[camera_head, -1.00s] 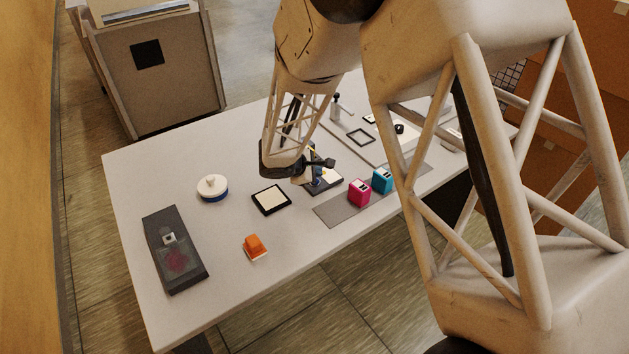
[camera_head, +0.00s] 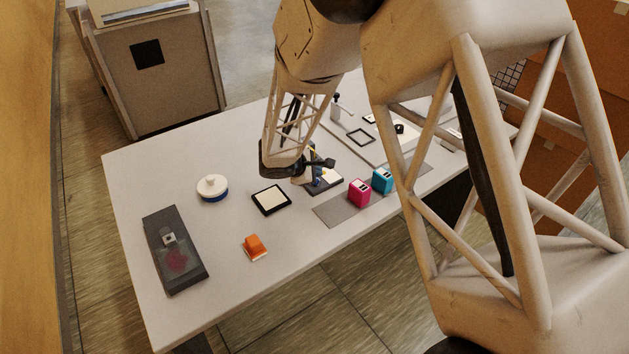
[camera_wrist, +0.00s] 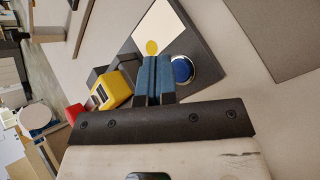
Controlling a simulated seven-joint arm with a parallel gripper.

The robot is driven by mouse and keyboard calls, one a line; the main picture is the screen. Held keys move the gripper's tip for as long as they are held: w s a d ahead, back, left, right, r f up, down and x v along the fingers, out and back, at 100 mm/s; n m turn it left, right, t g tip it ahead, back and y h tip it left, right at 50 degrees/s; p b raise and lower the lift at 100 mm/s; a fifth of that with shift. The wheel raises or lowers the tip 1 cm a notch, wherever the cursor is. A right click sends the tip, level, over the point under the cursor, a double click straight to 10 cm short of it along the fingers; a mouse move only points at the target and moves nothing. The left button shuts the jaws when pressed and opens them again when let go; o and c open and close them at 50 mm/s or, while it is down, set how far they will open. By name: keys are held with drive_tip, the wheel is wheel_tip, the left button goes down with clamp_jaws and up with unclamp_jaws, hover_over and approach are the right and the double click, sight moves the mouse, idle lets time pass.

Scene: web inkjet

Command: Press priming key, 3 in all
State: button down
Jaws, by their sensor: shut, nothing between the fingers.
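My gripper (camera_wrist: 153,62) is shut, its two blue fingertips together with nothing between them. In the wrist view the fingertips are over a dark station (camera_wrist: 210,52) with a white pad (camera_wrist: 160,25) and a yellow dot. A round blue button in a metal ring (camera_wrist: 183,70), likely the priming key, is just right of the fingertips. I cannot tell whether they touch anything. A yellow cartridge (camera_wrist: 115,90) sits left of the fingers. In the head view the station (camera_head: 328,184) is partly hidden by my gripper (camera_head: 313,180).
Magenta (camera_head: 360,193) and cyan (camera_head: 382,180) cartridges stand on a grey mat (camera_head: 336,212). A black-framed pad (camera_head: 270,199), a white round object (camera_head: 212,186), an orange block (camera_head: 254,245) and a dark tray (camera_head: 160,225) lie on the left. Clear table lies between them.

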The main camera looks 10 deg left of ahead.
drive_tip(key=shift+f, duration=0.85)
idle(1.5)
drive_tip(key=shift+r, duration=0.85)
drive_tip(key=shift+r, duration=2.55)
idle(1.1)
drive_tip(key=shift+r, duration=1.85)
drive_tip(key=shift+f, duration=0.1)
